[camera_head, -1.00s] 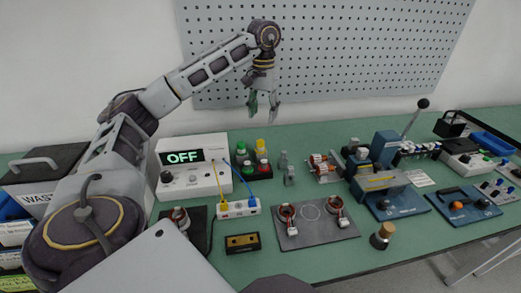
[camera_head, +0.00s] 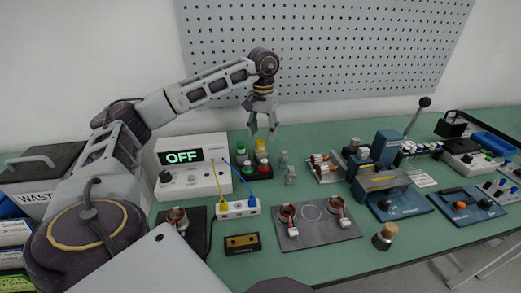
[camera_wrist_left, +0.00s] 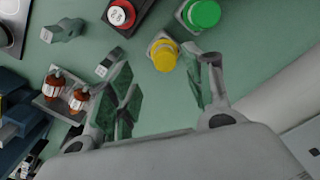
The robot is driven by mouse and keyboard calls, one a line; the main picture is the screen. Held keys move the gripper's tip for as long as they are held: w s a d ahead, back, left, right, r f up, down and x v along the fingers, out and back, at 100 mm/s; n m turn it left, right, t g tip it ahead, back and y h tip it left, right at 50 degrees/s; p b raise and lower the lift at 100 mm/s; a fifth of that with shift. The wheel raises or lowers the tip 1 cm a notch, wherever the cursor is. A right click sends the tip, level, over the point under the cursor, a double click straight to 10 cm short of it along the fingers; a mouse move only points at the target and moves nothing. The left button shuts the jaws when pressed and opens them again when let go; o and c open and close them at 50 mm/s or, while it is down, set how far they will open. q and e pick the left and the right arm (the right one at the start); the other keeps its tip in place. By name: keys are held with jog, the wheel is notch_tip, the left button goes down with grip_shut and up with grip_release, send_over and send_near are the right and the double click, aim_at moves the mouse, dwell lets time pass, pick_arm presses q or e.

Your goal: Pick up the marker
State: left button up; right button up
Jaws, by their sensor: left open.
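I cannot tell any thing for certain as the marker in these views. My left gripper (camera_head: 262,134) is open and empty, with its fingers pointing down just above the coloured button block. The yellow button (camera_head: 261,146) is right below the fingertips. In the left wrist view, the gripper (camera_wrist_left: 168,68) has its fingers spread, with the yellow button (camera_wrist_left: 164,54) between and beyond the tips. The green button (camera_wrist_left: 203,13) and a red button (camera_wrist_left: 120,13) are farther out. Two small grey pieces (camera_head: 290,175) stand to the right of the block. My right gripper is not in view.
A white box reading OFF (camera_head: 195,170) stands left of the buttons. A power strip (camera_head: 238,207), a black cassette-like box (camera_head: 242,243) and a dark mat (camera_head: 335,228) with coils lie in front. A blue press (camera_head: 388,150) stands to the right. A pegboard (camera_head: 330,50) is behind.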

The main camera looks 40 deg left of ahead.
aim_at(260, 141)
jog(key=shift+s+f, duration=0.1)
pick_arm(q)
jog(key=shift+a+f, duration=0.15)
jog(key=shift+f, duration=0.3)
jog(key=shift+s+f, duration=0.15)
jog(key=shift+f, duration=0.2)
jog(key=shift+s+a+f+b, duration=0.15)
jog(key=shift+f+b, duration=0.15)
jog(key=shift+f, duration=0.3)
jog(key=shift+w+a+f+b, duration=0.1)
jog(key=shift+f+b, duration=0.15)
jog(key=shift+f, duration=1)
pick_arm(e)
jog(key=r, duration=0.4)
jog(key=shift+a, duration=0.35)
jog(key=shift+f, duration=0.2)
pick_arm(q)
jog(key=c, duration=1.1)
jog(key=shift+r, duration=0.2)
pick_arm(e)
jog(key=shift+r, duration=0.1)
